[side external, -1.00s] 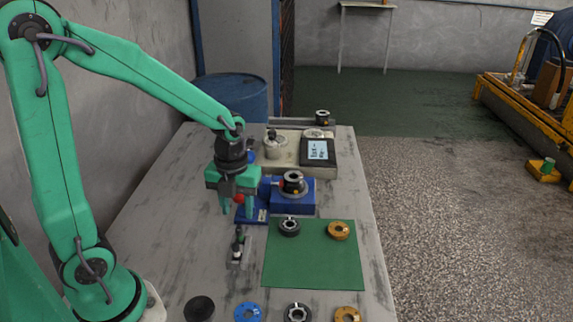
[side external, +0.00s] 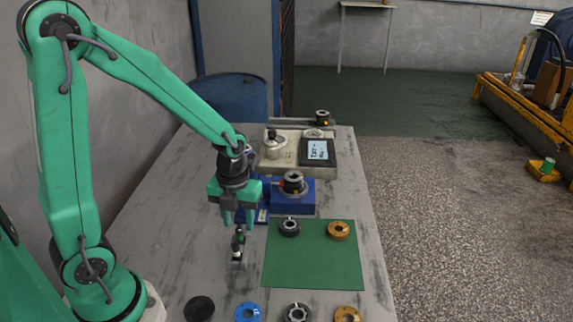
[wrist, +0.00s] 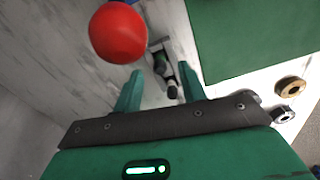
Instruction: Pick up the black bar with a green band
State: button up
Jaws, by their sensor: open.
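The black bar with a green band (side external: 238,240) stands in a small grey holder on the table, left of the green mat. My gripper (side external: 238,219) is just above it, pointing down, with its jaws open and empty. In the wrist view the bar (wrist: 171,84) shows in the gap between my two green fingers (wrist: 160,85), nearer the right finger. I cannot tell whether the fingertips reach down beside its top.
A red ball (wrist: 118,32) looms close in the wrist view. A blue fixture (side external: 294,200) stands behind. Several rings line the front edge.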

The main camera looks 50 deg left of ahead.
aim_at(239, 228)
jog(key=shift+s+f, duration=0.1)
jog(key=shift+f, duration=2)
grip_shut()
